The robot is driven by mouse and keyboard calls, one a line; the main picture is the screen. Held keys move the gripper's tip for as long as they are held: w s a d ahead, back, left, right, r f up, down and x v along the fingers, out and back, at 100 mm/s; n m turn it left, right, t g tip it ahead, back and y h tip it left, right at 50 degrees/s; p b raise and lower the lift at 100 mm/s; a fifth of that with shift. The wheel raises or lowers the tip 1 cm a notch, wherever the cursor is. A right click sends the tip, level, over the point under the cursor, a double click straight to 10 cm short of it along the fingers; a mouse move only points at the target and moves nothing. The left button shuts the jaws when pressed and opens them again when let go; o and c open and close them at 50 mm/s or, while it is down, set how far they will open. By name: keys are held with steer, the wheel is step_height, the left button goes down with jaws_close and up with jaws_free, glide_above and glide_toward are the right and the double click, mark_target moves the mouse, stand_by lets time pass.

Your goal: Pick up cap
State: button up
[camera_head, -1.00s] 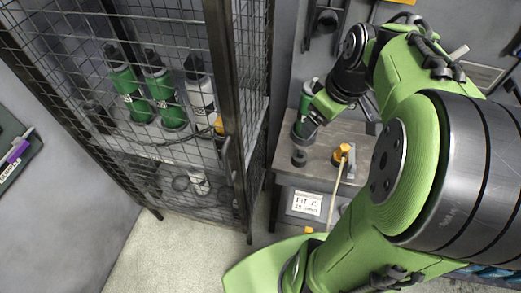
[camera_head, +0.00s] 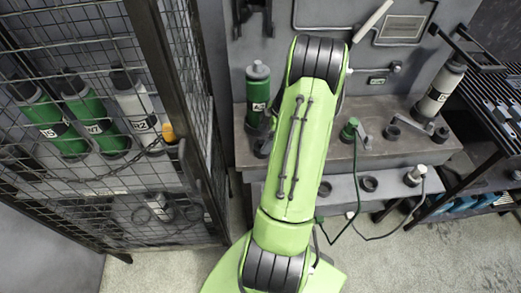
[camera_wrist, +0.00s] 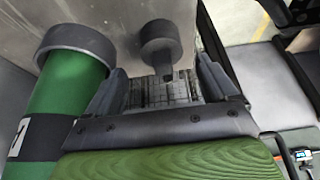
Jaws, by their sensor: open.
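A dark grey cap (camera_wrist: 160,45), with a wide round end and a narrower stem, shows in the wrist view beyond and between my fingers. My gripper (camera_wrist: 165,82) is open, with one finger on each side and nothing clearly held. In the head view, a dark round piece (camera_head: 263,147), which looks like this cap, sits on the bench beside the green cylinder, partly covered by my arm. My gripper is hidden behind my arm in that view. I cannot tell whether the fingers touch the cap.
A green cylinder (camera_head: 258,98) stands upright close to the cap; it also fills the wrist view's left side (camera_wrist: 65,95). A wire cage (camera_head: 95,190) with cylinders stands left.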

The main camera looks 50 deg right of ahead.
mark_target(263, 141)
steer(key=b+x, duration=0.1)
steer(key=x, duration=0.4)
steer(key=shift+a+f, duration=0.15)
steer(key=c, duration=1.1)
